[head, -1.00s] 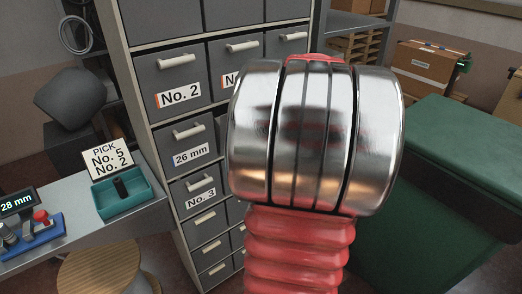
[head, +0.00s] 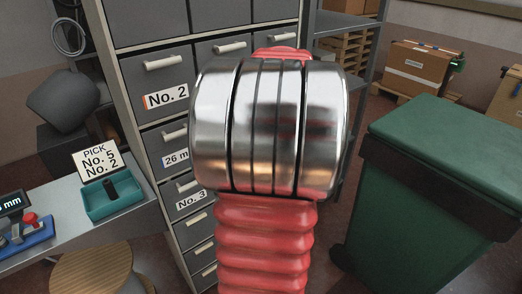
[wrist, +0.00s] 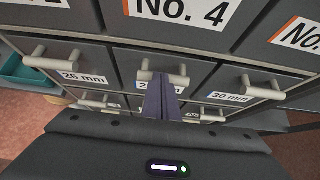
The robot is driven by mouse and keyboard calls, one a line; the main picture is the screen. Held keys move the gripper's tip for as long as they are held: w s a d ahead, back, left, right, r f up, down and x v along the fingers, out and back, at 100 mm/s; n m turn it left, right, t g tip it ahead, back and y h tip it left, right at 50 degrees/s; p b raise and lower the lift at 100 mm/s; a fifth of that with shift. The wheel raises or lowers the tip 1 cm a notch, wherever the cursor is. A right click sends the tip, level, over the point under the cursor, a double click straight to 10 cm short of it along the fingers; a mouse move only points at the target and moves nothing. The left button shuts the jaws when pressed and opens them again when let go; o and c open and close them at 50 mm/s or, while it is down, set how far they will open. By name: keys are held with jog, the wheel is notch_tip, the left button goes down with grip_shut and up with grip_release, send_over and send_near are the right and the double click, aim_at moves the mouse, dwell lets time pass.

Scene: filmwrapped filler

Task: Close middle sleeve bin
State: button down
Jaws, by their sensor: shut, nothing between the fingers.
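A grey drawer cabinet (head: 152,72) holds the sleeve bins. In the wrist view the middle bin (wrist: 127,63) sits between the bin marked 26 mm (wrist: 78,68) and the bin marked 30 mm (wrist: 236,80). Its pale bar handle (wrist: 178,80) is partly behind my fingers, and most of its label is covered. My gripper (wrist: 162,92) is shut and empty, its fingertips in front of that handle. I cannot tell whether they touch, or how far the middle bin stands out. In the head view my arm hides the gripper and the middle bin.
Bins marked No. 4 (wrist: 183,12) and No. 2 (head: 166,97) are in the row above; No. 3 (head: 190,199) is below. A green lidded container (head: 430,190) stands right of the cabinet. A bench with a teal tray (head: 112,204) and a pick card is at left.

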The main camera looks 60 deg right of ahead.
jog(key=shift+a, duration=0.1)
jog(key=r+v, duration=0.1)
jog(key=v, duration=1.2)
jog(key=shift+w+d, duration=0.25)
jog(key=shift+w, duration=0.15)
jog(key=shift+r, duration=0.1)
